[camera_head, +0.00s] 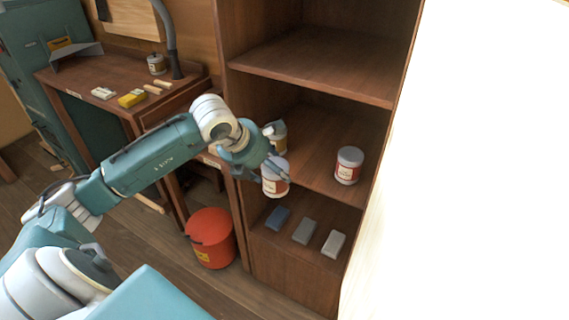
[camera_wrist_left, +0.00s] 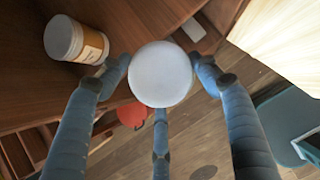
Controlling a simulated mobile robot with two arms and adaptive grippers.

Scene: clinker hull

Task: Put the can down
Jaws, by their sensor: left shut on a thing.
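The can (camera_head: 275,182) is white with a red and yellow label. My left gripper (camera_head: 272,168) is shut on it and holds it upright at the front of the middle shelf. In the left wrist view the can's white lid (camera_wrist_left: 161,74) sits between the fingers of my left gripper (camera_wrist_left: 161,85). The wooden shelf unit (camera_head: 318,53) has an open middle compartment. I cannot tell whether the can touches the shelf board; floor shows below it in the wrist view. My right gripper is not in view.
A similar can (camera_head: 349,166) stands on the middle shelf to the right. Another can (camera_head: 277,136) stands behind the held one, partly hidden. Several blocks (camera_head: 304,231) lie on the lower shelf. A red bucket (camera_head: 211,238) stands on the floor. A wooden desk (camera_head: 115,78) is at left.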

